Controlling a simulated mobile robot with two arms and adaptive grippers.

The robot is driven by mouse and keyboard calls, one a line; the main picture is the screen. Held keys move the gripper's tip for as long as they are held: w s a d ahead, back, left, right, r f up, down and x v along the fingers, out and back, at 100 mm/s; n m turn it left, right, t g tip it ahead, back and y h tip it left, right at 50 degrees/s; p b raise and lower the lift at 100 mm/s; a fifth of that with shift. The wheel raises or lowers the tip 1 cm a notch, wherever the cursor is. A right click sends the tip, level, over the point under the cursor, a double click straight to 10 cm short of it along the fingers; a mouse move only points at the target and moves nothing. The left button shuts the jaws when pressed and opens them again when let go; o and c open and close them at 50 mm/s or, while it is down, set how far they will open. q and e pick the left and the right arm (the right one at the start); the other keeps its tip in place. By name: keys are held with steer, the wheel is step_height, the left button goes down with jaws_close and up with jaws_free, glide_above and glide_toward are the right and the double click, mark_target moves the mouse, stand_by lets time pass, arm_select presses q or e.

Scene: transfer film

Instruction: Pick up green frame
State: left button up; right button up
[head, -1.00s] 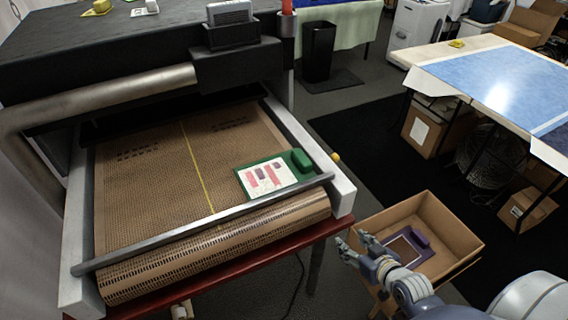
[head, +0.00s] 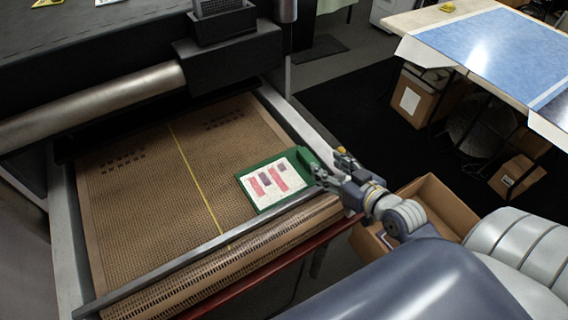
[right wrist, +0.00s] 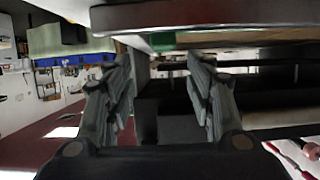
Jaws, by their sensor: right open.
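The green frame (head: 306,160) lies flat on the front right part of the brown mesh conveyor belt (head: 150,200). It holds a white sheet with pink and purple patches, and its raised green end faces right. My right gripper (head: 328,163) is open and empty, close to that end at the conveyor's right edge. Whether it touches the frame cannot be told. In the right wrist view the two fingers (right wrist: 158,62) stand apart, and a small green piece (right wrist: 163,40) shows beyond them under a pale edge. My left gripper is not in view.
A metal bar (head: 190,262) crosses the conveyor's front, and a pale side rail (head: 300,125) runs along its right. A cardboard box (head: 440,205) stands below my right arm, partly hidden. A table with a blue sheet (head: 490,50) is at the right.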

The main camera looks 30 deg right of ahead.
mark_target(310, 157)
steer(key=x, duration=0.3)
steer(key=shift+w+p, duration=0.1)
steer(key=shift+p, duration=0.2)
steer(key=shift+w+f, duration=0.15)
steer(key=shift+w, duration=0.15)
steer(key=x, duration=0.1)
steer(key=p+x, duration=0.1)
steer(key=shift+w+a+f, duration=0.2)
steer(key=shift+w+a, duration=0.05)
steer(key=shift+p+x, duration=0.3)
steer(key=shift+x, duration=0.75)
steer(key=shift+w+f, duration=0.25)
steer(key=shift+f, duration=0.1)
steer(key=shift+s, duration=0.1)
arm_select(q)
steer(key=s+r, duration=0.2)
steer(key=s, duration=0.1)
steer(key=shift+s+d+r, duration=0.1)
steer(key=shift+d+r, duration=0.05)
arm_select(e)
jaws_close()
